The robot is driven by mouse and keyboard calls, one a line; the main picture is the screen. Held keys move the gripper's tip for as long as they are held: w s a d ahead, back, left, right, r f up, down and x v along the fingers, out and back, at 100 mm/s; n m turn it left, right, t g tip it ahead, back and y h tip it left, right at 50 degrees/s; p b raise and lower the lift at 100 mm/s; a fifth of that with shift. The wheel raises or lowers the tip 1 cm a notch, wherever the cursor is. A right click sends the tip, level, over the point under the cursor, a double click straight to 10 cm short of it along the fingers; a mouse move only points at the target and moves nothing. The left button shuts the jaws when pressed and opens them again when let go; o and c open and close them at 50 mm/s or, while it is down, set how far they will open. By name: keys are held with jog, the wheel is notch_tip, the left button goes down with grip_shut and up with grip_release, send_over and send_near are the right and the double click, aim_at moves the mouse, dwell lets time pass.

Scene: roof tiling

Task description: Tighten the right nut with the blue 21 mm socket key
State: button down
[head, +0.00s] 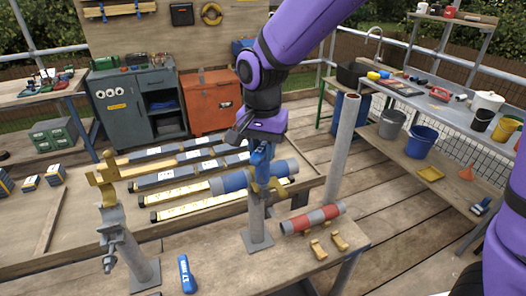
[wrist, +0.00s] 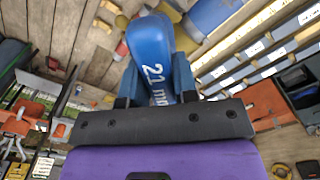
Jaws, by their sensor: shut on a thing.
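My gripper (head: 264,138) is shut on a blue socket key (head: 261,164) and holds it upright over the right post. The wrist view shows this blue key (wrist: 152,50) between the fingers, with "21 mm" in white on it. The key's lower end is at the yellow clamp (head: 273,186) on the right post (head: 257,222). The right nut is hidden by the key and clamp, so I cannot tell whether the key sits on it. A grey pipe with blue bands (head: 283,169) lies across this clamp. Another blue key (head: 187,273) lies on the bench.
The left post (head: 140,257) carries a yellow clamp (head: 107,176) and no pipe. A red and grey pipe piece (head: 313,218) and yellow fittings (head: 319,249) lie on the bench at right. A tall grey pipe (head: 341,150) stands behind them.

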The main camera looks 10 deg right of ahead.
jog(key=shift+r, duration=2.45)
jog(key=shift+r, duration=0.4)
jog(key=shift+f, duration=3.55)
jog(key=m, duration=1.3)
